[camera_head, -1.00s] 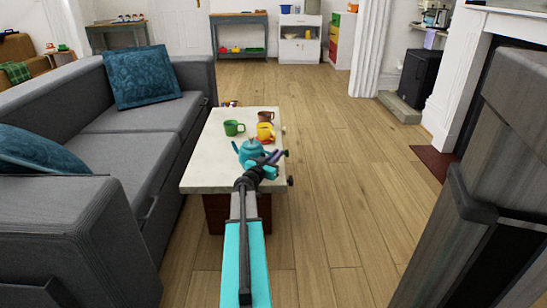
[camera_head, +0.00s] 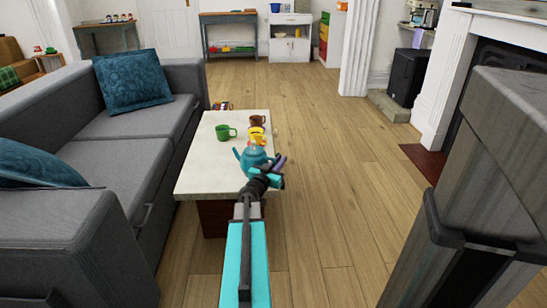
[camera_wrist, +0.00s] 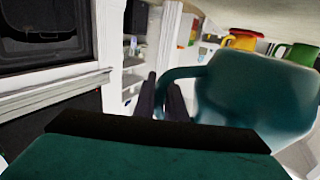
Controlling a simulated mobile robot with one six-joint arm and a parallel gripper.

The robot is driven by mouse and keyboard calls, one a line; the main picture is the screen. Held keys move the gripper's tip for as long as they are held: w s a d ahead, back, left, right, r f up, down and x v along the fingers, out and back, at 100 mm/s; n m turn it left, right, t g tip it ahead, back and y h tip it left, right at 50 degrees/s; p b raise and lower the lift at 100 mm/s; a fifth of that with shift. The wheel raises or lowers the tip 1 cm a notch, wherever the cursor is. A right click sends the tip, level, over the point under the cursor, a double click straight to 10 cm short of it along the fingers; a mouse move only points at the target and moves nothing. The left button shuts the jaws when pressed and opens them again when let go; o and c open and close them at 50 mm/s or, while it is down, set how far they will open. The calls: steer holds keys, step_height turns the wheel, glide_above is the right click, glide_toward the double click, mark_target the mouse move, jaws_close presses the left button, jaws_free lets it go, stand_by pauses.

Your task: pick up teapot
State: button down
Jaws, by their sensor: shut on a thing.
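The teal teapot (camera_head: 254,159) is over the right side of the low table in the head view, in front of the mugs. It fills the right half of the wrist view (camera_wrist: 258,98), with its handle at the left. My gripper (camera_head: 278,169) is at the teapot's right side. In the wrist view its dark fingers (camera_wrist: 162,98) are shut on the teapot handle. Whether the teapot's base clears the table is hard to tell, as my arm hides part of it.
The pale low table (camera_head: 205,170) also bears a green mug (camera_head: 225,132), a yellow mug (camera_head: 256,136) and a brown mug (camera_head: 257,120). A grey sofa (camera_head: 90,165) stands close on the left. The wooden floor (camera_head: 335,160) to the right is clear.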

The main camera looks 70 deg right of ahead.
steer(key=s+a+r+p, duration=0.1)
steer(key=s+a, duration=0.3)
steer(key=s, duration=0.3)
steer(key=shift+a+p, duration=0.2)
steer(key=shift+p, duration=0.2)
steer(key=shift+w, duration=0.1)
stand_by(1.0)
